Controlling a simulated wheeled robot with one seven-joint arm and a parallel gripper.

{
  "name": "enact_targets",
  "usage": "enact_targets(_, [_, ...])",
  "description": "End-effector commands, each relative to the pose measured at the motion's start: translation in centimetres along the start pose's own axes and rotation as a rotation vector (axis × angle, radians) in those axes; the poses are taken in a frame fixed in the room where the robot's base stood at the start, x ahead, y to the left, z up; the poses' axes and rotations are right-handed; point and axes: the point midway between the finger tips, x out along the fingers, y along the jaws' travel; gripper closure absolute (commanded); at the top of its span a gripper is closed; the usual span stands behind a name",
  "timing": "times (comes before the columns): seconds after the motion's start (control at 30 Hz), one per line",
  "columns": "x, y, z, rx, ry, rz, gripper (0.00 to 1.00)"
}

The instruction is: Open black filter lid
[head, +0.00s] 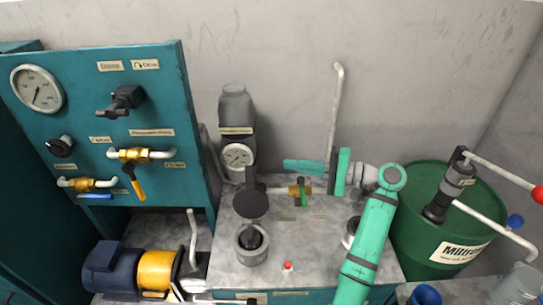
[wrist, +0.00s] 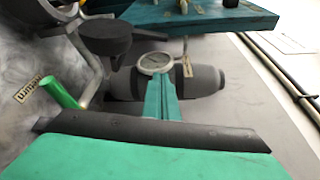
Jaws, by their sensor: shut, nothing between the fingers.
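The black filter lid (head: 250,204) is a round dark disc in the head view. It stands raised and tilted up above the filter cup (head: 252,254). The cup's round mouth is uncovered and dark inside. In the wrist view the lid (wrist: 105,38) is a black disc at the upper left. My gripper (head: 286,166) is to the right of the lid and a little higher in the head view, apart from it. Its teal fingers, also seen in the wrist view (wrist: 160,80), are together with nothing between them.
A grey cylinder (head: 236,106) with a pressure gauge (head: 238,156) stands behind the lid. A brass valve with a green handle (head: 303,193) lies below my fingers. A teal panel (head: 170,80) is at left, a green barrel (head: 430,235) at right. A red button (head: 288,267) is in front.

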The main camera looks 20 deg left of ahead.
Motion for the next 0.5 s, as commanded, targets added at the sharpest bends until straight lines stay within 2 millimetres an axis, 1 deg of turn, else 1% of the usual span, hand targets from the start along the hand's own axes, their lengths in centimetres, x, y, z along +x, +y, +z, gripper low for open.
enact_targets(0.17, [1.6,0.0,0.1,0.000,-0.005,0.001,1.00])
enact_targets(0.27, [3.3,0.0,0.1,0.000,-0.006,0.002,1.00])
enact_targets(0.5, [7.8,0.1,0.1,0.000,-0.006,0.002,1.00])
